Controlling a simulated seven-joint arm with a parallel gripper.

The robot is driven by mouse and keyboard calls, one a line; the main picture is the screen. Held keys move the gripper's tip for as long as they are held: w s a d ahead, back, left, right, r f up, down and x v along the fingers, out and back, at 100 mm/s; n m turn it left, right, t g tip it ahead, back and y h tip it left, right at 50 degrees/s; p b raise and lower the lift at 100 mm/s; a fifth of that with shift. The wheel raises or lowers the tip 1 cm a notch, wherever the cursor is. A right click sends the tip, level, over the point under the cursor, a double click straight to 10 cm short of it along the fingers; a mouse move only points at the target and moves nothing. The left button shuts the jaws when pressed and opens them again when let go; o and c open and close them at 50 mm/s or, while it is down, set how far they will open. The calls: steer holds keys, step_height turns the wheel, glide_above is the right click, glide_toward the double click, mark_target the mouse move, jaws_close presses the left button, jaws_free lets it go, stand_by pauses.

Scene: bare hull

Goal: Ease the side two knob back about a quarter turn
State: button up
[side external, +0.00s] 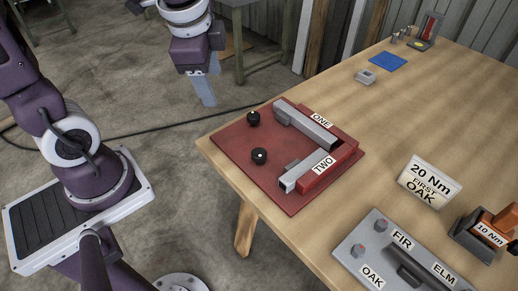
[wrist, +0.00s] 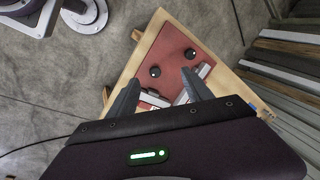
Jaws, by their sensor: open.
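A dark red board (side external: 235,150) lies at the table's near left corner. It carries two black knobs and two grey bars on a red block labelled ONE and TWO. The knob in line with the TWO bar (side external: 307,171) is the nearer one (side external: 259,156), with a pale mark on top. The other knob (side external: 253,118) lines up with the ONE bar (side external: 305,128). Both knobs show in the wrist view between and beyond my fingers; I cannot tell there which is which. My gripper (side external: 208,103) is open and empty, raised and apart from the board; it also shows in the wrist view (wrist: 161,77).
A grey panel (side external: 350,246) labelled FIR, OAK and ELM stands at the front right. A sign (side external: 430,182) reads 20 Nm FIRST OAK. An orange-handled 10 Nm tool (side external: 492,229) is beside it. A blue mat (side external: 388,61) and small items lie farther back.

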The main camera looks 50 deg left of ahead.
steer(key=w+f+m+g, duration=0.1)
steer(key=w+f+m, duration=0.3)
steer(key=f, duration=0.1)
steer(key=m+g+h, duration=0.2)
steer(key=m, duration=0.6)
glide_above(259, 152)
step_height(259, 152, down, 13)
steer(key=shift+f, duration=0.15)
step_height(259, 152, down, 6)
steer(key=shift+f, duration=0.2)
steer(key=shift+c, duration=0.2)
jaws_close()
steer(key=shift+n, duration=0.3)
